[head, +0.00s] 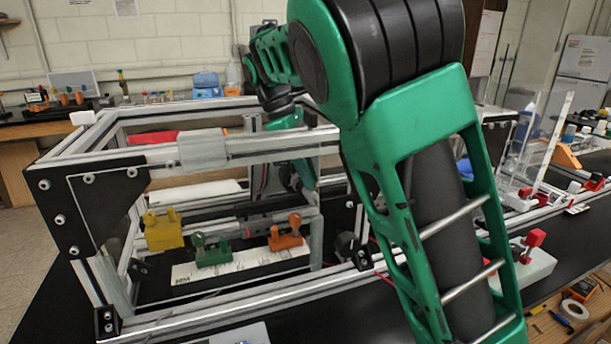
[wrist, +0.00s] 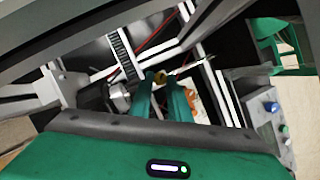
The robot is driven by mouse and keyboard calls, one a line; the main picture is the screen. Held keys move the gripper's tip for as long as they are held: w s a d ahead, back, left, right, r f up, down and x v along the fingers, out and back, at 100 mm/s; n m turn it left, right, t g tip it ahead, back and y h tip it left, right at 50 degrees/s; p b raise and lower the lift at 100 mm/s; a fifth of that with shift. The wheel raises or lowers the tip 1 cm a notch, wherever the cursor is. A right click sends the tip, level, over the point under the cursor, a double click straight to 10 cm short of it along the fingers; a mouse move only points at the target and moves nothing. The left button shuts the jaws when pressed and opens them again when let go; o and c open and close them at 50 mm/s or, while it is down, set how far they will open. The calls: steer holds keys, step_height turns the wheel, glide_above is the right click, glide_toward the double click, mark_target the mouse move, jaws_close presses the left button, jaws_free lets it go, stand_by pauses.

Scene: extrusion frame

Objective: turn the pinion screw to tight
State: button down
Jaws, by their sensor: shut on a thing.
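In the wrist view my gripper (wrist: 160,84) has its two green fingers close together around a small brass-coloured round piece, which looks like the pinion screw (wrist: 160,76). The fingers hide most of its sides. A toothed dark strip (wrist: 122,50) runs just left of it, and a silver round part (wrist: 119,90) sits below the strip. In the head view my gripper (head: 305,174) reaches inside the extrusion frame. Its tips are small there, and the screw cannot be made out.
The frame's aluminium bars (head: 255,145) surround the gripper closely. A black corner plate (head: 95,208) is at the left.

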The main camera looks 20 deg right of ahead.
steer(key=shift+w+d+m+g+y, duration=0.15)
steer(key=shift+m+g+y, duration=0.1)
steer(key=shift+m, duration=0.5)
steer(key=shift+w+m+g+y, duration=0.15)
steer(key=shift+m+y, duration=0.1)
steer(key=shift+m, duration=0.5)
steer(key=shift+r, duration=0.1)
steer(key=c, duration=1.7)
jaws_free()
steer(key=shift+o, duration=0.2)
steer(key=v, duration=1)
steer(key=shift+w+r, duration=0.2)
steer(key=shift+r, duration=0.05)
